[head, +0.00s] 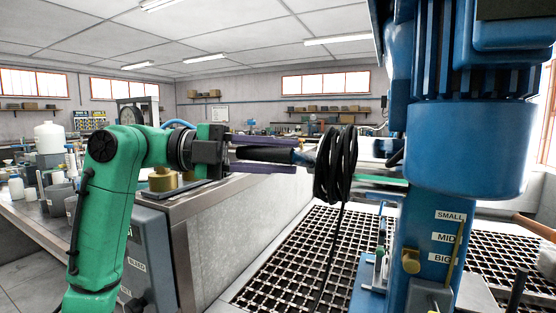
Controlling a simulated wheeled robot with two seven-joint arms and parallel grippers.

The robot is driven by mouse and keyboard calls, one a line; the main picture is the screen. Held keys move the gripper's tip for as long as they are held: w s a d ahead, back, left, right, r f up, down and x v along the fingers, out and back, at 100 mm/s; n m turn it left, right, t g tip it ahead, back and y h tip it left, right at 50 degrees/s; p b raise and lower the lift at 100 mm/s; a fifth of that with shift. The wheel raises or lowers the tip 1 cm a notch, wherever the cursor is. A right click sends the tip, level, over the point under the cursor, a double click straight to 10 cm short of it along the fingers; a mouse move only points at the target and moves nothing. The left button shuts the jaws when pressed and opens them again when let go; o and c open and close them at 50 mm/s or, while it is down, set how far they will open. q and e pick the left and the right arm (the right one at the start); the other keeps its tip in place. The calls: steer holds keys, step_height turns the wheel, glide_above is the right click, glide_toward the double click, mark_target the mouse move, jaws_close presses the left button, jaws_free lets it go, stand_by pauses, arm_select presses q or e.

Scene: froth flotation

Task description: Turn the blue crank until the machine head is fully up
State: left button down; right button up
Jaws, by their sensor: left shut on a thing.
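The blue machine head (468,150) is a large motor housing at the upper right, on a blue column with labels SMALL, MID and BIG. My left gripper (303,156) reaches in from the left. Its two purple fingers lie above and below the dark grip of the crank (262,154), and it is shut on it. A bit of blue shows at the grip's right end. The rest of the crank is hidden behind a coiled black cable (336,165). My right gripper is not in view.
A black grid floor (300,255) lies below the machine. A grey bench with a steel top (190,195) stands at the left, holding bottles, jars and a brass-coloured ring (162,181). The black cable hangs down close to my left fingertips.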

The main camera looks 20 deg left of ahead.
arm_select(q)
steer(key=shift+a+r, duration=0.1)
steer(key=shift+r, duration=0.05)
steer(key=c, duration=0.8)
jaws_free()
steer(key=shift+o, duration=0.7)
steer(key=shift+w, duration=0.2)
steer(key=f+b+v, duration=0.1)
steer(key=v, duration=1.3)
steer(key=shift+a+r, duration=0.3)
steer(key=shift+r, duration=0.05)
